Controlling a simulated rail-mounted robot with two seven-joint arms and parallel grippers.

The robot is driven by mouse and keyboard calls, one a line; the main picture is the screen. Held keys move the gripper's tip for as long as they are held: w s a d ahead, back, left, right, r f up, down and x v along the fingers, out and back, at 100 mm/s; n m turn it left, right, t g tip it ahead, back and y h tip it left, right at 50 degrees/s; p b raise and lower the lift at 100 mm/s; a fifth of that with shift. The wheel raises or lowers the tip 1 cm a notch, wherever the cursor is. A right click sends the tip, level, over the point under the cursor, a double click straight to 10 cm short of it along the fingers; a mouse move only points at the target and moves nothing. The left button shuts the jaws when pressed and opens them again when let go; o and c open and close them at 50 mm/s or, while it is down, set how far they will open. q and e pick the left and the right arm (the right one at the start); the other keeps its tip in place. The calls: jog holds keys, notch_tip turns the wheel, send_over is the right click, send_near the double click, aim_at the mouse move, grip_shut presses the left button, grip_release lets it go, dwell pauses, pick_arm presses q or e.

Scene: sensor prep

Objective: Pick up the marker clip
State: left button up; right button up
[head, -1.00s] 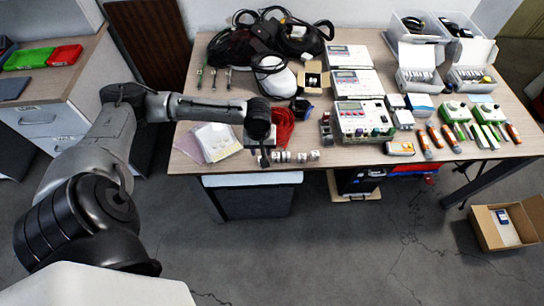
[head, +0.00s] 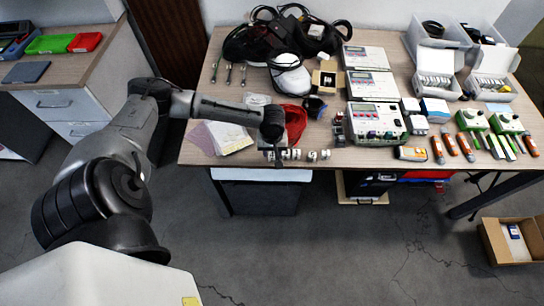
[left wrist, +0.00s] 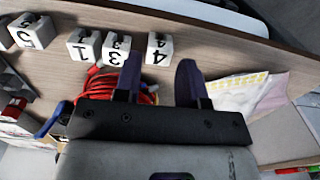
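Several small white numbered marker clips stand in a row near the table's front edge. In the left wrist view I see a "4" clip (left wrist: 157,48), a "3" clip (left wrist: 117,47), a clip showing 1 and 3 (left wrist: 84,45) and a "5" clip (left wrist: 33,30). In the head view the row shows at its right end (head: 325,155). My left gripper (left wrist: 160,78) is open and empty over the table, its dark fingers pointing towards the "4" clip, with no visible contact. In the head view the left gripper (head: 276,154) is at the row's left end, partly hiding it. My right gripper is not in view.
Red cable (head: 296,122) lies just behind the clips and shows under the fingers in the left wrist view. Papers (head: 228,138) lie left of my gripper. A white instrument (head: 377,122) stands to the right. The table's front edge is close to the clips.

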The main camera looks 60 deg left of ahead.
aim_at(272, 156)
pick_arm(q)
jog(key=f+b, duration=0.2)
jog(key=f, duration=0.3)
jog(key=shift+a, duration=0.2)
jog(key=c, duration=0.5)
jog(key=shift+c, duration=0.2)
